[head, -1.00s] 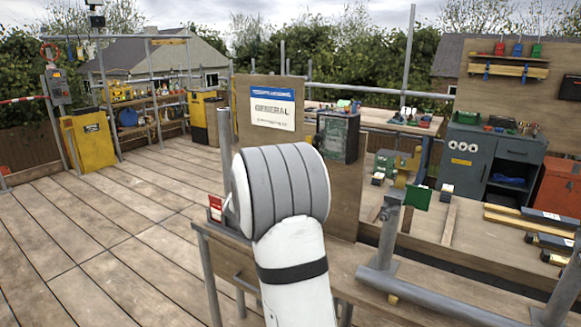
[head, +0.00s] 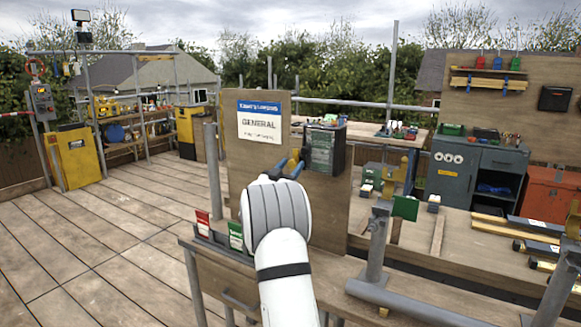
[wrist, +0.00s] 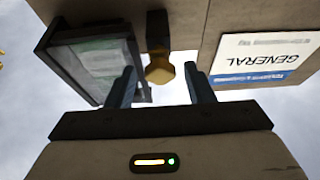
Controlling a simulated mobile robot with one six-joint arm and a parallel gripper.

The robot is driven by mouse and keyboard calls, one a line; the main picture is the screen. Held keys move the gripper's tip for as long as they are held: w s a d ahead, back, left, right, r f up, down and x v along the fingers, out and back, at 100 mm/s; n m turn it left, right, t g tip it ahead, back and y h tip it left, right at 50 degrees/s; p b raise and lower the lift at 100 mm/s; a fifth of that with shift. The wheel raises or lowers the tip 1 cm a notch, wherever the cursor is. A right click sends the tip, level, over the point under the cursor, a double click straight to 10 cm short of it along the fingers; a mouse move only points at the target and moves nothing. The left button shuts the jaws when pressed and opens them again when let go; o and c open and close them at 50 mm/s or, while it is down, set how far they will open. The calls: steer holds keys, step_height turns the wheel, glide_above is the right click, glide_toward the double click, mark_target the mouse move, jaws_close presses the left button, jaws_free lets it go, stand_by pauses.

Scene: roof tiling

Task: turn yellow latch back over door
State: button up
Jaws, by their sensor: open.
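The yellow latch (wrist: 159,69) sits on a dark mount at the edge of a dark-framed box with a greenish door (wrist: 92,66). In the wrist view, which is upside down, my gripper (wrist: 161,76) is open, with one blue-grey finger on each side of the latch and gaps between. In the head view the box door (head: 321,152) faces me on a wooden board. My gripper (head: 291,168) is at the box's lower left, and yellow shows beside its fingers. My wrist hides part of the board below. I cannot tell whether the door is fully closed.
A "GENERAL" sign (head: 260,121) is on the board (head: 238,160) left of the box. Red and green cards (head: 203,223) stand on the bench below. A grey pipe frame (head: 378,240) stands at the right. The decking at the left is clear.

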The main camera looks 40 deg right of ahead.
steer(key=shift+c, duration=0.2)
steer(key=c, duration=0.9)
steer(key=shift+c, duration=0.2)
